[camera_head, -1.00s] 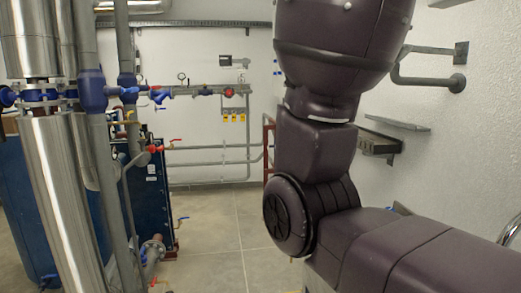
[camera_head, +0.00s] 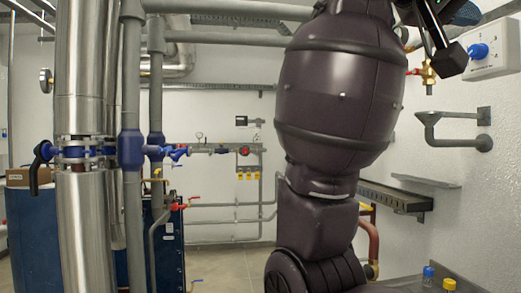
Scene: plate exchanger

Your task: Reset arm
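My dark purple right arm rises through the middle right of the head view, with its elbow at the bottom and a wide link above. A black part that looks like my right gripper (camera_head: 436,38) shows at the top right, cut by the upper edge, in front of the white wall. Its fingers are only partly visible, and I cannot tell whether they are apart. Nothing is seen held in it. My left arm and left gripper are outside the view.
Steel and grey pipes (camera_head: 80,220) with blue fittings stand at left before a blue unit (camera_head: 35,240). A white control box (camera_head: 490,48) with a blue knob and a brass valve (camera_head: 429,74) are near the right gripper. Blue-capped (camera_head: 428,275) and yellow-capped (camera_head: 449,284) items sit bottom right.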

